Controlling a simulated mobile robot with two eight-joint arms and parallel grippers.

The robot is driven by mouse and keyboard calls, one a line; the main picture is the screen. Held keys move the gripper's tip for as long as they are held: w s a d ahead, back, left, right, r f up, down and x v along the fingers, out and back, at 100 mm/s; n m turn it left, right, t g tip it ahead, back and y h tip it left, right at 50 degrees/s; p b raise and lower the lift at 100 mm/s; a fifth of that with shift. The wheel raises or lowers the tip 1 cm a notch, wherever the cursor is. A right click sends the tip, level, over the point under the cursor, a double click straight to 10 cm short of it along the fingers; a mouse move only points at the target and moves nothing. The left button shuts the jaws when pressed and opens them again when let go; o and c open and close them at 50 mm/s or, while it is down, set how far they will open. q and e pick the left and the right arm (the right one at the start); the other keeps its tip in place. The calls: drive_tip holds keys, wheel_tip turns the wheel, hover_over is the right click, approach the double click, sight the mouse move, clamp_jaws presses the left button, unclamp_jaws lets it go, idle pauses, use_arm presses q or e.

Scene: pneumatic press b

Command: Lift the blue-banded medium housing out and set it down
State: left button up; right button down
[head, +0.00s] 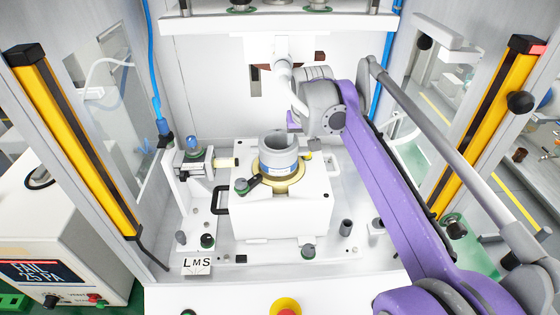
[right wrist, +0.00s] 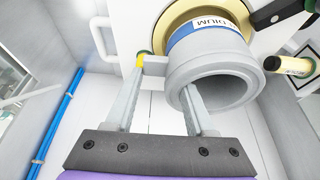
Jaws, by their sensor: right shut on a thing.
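The medium housing (head: 277,147) is a grey open cylinder with a blue band and white label. It stands upright in the gold ring nest (head: 292,186) on the white fixture block (head: 305,215). In the right wrist view, its wide open bore (right wrist: 222,92) faces me and the label (right wrist: 212,25) reads "DIUM". My right gripper (head: 297,143) is at the housing's back right rim. In the right wrist view, this gripper (right wrist: 174,80) is shut on the wall, one finger in the bore and one outside. Whether the housing is lifted is unclear. My left gripper is out of view.
A slide unit (head: 193,160) is further left. Yellow light curtains (head: 72,137) flank the opening. The press head (head: 275,22) hangs above.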

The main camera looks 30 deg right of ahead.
idle(0.4)
drive_tip(key=shift+s+a+f, duration=0.1)
drive_tip(key=shift+s+a, duration=0.3)
drive_tip(key=shift+s, duration=0.4)
drive_tip(key=shift+s+a+r, duration=0.1)
drive_tip(key=shift+s+a, duration=0.3)
drive_tip(key=shift+s, duration=0.35)
drive_tip(key=shift+s+a+f, duration=0.1)
drive_tip(key=shift+s+a, duration=0.3)
drive_tip(key=shift+s, duration=0.4)
drive_tip(key=shift+s+a, duration=0.75)
drive_tip(key=shift+s, duration=0.25)
drive_tip(key=shift+s+a, duration=0.7)
drive_tip(key=shift+s, duration=0.25)
drive_tip(key=shift+s+a, duration=0.3)
drive_tip(key=shift+s, duration=0.65)
drive_tip(key=s, duration=0.1)
drive_tip(key=s+a, duration=0.2)
drive_tip(key=shift+s+p, duration=0.25)
drive_tip(key=shift+p, duration=0.05)
